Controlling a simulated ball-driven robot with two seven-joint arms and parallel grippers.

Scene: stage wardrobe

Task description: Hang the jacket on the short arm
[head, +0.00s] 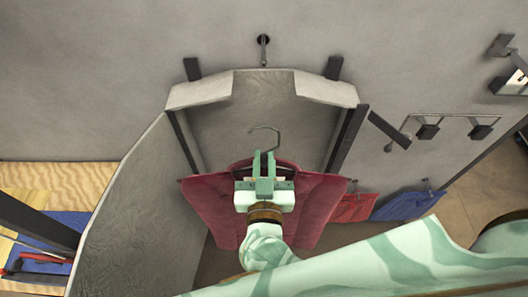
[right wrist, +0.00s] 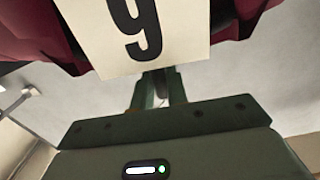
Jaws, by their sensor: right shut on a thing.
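The dark red jacket (head: 315,200) hangs below a thin metal hanger hook (head: 265,129) in the middle of the head view. My right gripper (head: 264,160) is shut on the jacket's hanger just below the hook. In the right wrist view the jacket (right wrist: 235,22) and a card with a black 9 (right wrist: 138,35) fill the top, above my gripper's fingers (right wrist: 160,88). The exact grip is hidden there. A short metal arm (head: 263,50) juts from the wall above, clear of the hook. My left gripper is not in view.
A grey open-fronted alcove (head: 262,83) surrounds the jacket, with a curved side panel (head: 140,215) on the left. A metal rail (head: 440,117) is on the right, above a red garment (head: 352,208) and a blue garment (head: 405,205). Another bracket (head: 502,48) is at top right.

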